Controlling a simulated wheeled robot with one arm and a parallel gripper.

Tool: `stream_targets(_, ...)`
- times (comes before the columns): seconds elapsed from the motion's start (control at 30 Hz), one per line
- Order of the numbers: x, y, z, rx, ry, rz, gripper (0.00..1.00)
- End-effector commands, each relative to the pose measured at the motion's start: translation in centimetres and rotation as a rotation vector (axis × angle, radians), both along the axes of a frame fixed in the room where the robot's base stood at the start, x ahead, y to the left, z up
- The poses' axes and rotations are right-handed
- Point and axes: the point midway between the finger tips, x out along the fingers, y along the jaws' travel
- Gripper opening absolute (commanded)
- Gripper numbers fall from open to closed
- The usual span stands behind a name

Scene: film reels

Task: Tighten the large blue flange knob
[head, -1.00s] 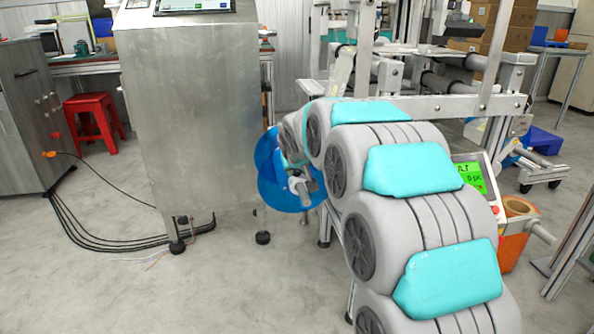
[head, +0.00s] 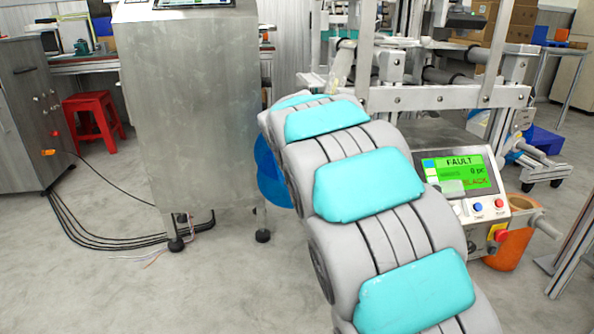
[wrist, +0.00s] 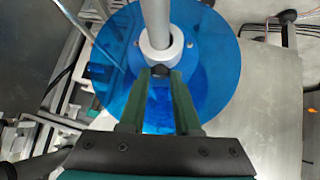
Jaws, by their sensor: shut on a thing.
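The large blue flange (wrist: 108,62) is a translucent blue disc around a grey shaft (wrist: 156,18) with a white collar (wrist: 160,50). In the head view, part of the blue flange (head: 267,176) shows at the left of my arm. My arm hides the rest of it, the knob and my gripper there.
A tall metal cabinet (head: 190,110) stands close to the left of the flange. A control panel (head: 462,176) with a green "FAULT" screen is right of my arm, with an orange roll (head: 510,245) beside it. A red stool (head: 92,118) stands far left. Floor at front left is mostly clear.

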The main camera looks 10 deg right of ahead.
Motion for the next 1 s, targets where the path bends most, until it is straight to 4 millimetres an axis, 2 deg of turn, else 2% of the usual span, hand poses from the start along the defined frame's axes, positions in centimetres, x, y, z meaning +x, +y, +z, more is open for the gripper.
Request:
stream_targets(0.5,0.21,0.54,-0.2,-0.001,-0.045,-0.274,0.0)
stream_targets(1.0,0.23,0.72,-0.1,0.001,-0.056,-0.34,0.0)
